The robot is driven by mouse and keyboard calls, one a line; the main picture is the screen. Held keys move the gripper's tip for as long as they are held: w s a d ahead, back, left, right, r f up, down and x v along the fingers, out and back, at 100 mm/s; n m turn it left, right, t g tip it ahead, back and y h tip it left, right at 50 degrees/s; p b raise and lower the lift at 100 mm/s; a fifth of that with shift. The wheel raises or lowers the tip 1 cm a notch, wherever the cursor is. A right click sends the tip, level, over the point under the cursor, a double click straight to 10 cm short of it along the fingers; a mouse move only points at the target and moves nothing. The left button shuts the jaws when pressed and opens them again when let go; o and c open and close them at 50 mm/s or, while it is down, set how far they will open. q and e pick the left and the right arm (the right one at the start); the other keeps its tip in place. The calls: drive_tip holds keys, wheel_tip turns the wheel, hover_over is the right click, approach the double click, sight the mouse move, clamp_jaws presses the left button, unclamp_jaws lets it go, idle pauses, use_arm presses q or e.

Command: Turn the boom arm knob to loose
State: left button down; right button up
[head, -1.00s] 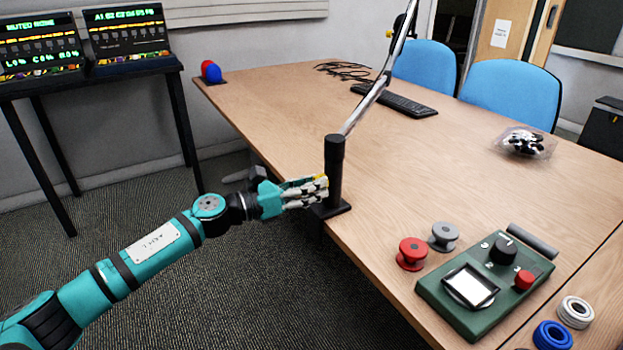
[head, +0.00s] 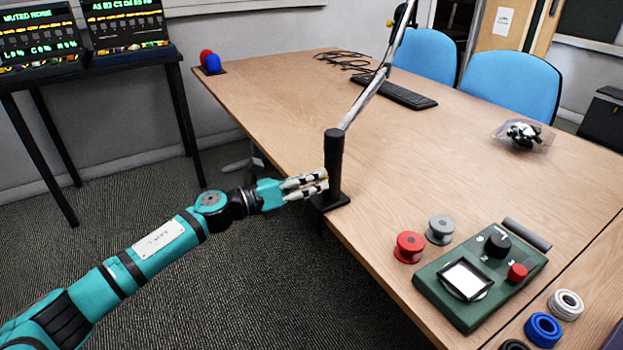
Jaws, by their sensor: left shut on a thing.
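The boom arm (head: 368,95) is a silver pole rising from a black cylindrical post (head: 334,160) clamped at the table's left edge by a black base. My left gripper (head: 322,182) is at the lower left side of the post, its pale fingers closed together there. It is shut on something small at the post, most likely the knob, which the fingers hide. I cannot see which way the knob is set. My right gripper is not in view.
A green box (head: 480,278) with a screen and knobs sits at the front right of the table. Red (head: 409,247) and grey (head: 440,230) spools stand beside it. A keyboard (head: 400,93) and black cables (head: 345,62) lie behind the boom arm.

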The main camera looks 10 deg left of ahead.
use_arm(q)
drive_tip(key=c, duration=1)
unclamp_jaws()
drive_tip(key=shift+o, duration=0.2)
drive_tip(key=v, duration=1.2)
